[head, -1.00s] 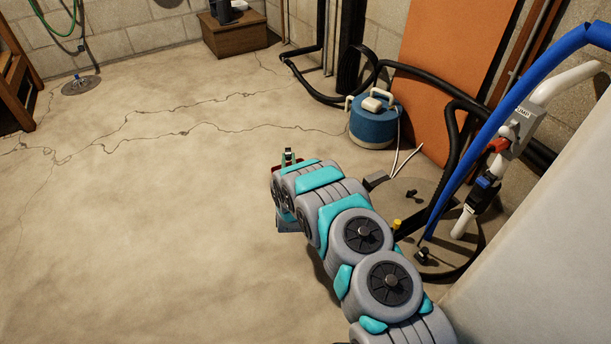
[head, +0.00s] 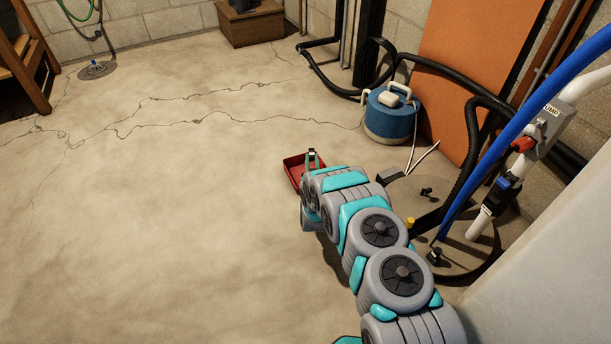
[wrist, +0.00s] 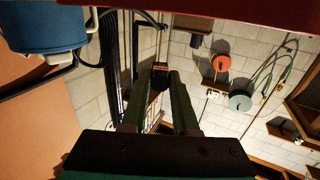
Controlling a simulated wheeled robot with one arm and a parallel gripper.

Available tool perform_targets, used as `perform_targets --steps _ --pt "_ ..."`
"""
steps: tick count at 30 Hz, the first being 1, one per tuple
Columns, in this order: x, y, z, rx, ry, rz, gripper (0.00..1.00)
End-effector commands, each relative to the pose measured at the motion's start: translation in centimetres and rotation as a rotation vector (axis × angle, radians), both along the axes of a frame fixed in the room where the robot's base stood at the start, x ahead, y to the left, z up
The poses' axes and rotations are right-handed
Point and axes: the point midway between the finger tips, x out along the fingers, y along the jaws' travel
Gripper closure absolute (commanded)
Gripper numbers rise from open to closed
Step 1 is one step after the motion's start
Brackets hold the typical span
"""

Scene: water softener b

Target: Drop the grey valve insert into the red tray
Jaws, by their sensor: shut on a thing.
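The red tray (head: 288,173) sits on the concrete floor in the head view, its right part hidden behind my arm. A red band (wrist: 230,10), seemingly the tray close up, crosses the top of the wrist view. My gripper (head: 313,159) is beside the tray's right side in the picture; its height over the tray is hard to judge. In the wrist view its fingers (wrist: 160,88) are shut on a small dark piece (wrist: 159,79), seemingly the grey valve insert. Its shape and colour are unclear in shadow.
A blue tank (head: 388,118) stands behind and right of the tray, with black hoses and an orange board (head: 455,75) beyond. A round floor cover (head: 405,190) with pipes lies right of my arm.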

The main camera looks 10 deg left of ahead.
Motion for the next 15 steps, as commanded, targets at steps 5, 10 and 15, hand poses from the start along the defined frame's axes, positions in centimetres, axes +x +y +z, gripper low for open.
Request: perform_targets --steps 5,10,15 --pt "0.01 0.01 -0.19 0.0 0.0 0.0 1.0" --pt "0.0 0.01 -0.18 0.0 0.0 0.0 0.65" --pt "-0.02 0.02 -0.21 0.0 0.0 0.0 0.45"
